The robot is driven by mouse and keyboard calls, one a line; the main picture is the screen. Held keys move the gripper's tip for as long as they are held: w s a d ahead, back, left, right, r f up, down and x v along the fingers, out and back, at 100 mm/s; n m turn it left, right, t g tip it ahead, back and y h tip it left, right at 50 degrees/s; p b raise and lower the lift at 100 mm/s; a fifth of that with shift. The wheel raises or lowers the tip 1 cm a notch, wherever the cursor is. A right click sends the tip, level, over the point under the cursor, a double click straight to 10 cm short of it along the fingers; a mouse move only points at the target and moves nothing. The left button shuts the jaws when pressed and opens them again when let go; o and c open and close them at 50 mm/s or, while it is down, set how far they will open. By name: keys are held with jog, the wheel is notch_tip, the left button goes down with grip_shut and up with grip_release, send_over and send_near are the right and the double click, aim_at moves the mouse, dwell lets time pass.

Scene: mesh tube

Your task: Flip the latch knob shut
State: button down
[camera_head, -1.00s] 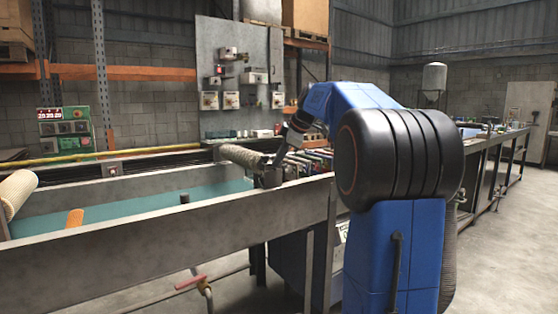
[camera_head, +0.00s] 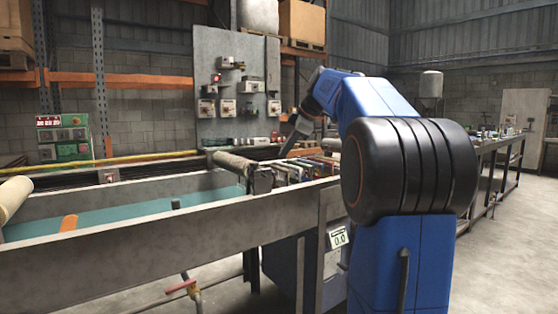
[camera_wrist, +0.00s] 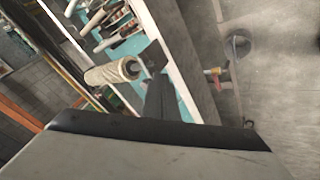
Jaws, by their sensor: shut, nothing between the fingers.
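My gripper (camera_head: 289,149) reaches over the far side of the metal trough, above the right end of a pale mesh-covered roller (camera_head: 232,162). In the wrist view, its dark narrow fingers (camera_wrist: 163,98) are together and empty, near the roller (camera_wrist: 112,72). A dark block (camera_head: 261,180) sits at the roller's right end, below my gripper and apart from it in the head view. I cannot tell for sure which part is the latch knob.
The trough (camera_head: 120,236) has a teal bed (camera_head: 120,208) and a raised near wall. A red-handled valve (camera_head: 180,287) is below it. Several tools or rods (camera_head: 305,168) lie right of the roller. Open floor (camera_head: 500,255) is at right.

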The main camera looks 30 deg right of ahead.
jog(key=shift+v, duration=0.8)
jog(key=shift+d, duration=0.1)
jog(key=s+a+f+m+g, duration=0.1)
jog(key=s+a+f+m, duration=0.2)
jog(key=s+a+f, duration=0.5)
jog(key=s+a+f+m+g, duration=0.1)
jog(key=s+a+f+m, duration=0.2)
jog(key=s+a+f, duration=0.5)
jog(key=s+a+f+m, duration=0.2)
jog(key=s+a+f, duration=0.2)
jog(key=s+f, duration=0.5)
jog(key=s+a+f+m+h, duration=0.1)
jog(key=s+a+f+m, duration=0.2)
jog(key=s+f, duration=0.7)
jog(key=shift+s+a+f+m+h, duration=0.3)
jog(key=shift+a+f, duration=0.15)
jog(key=shift+a, duration=0.75)
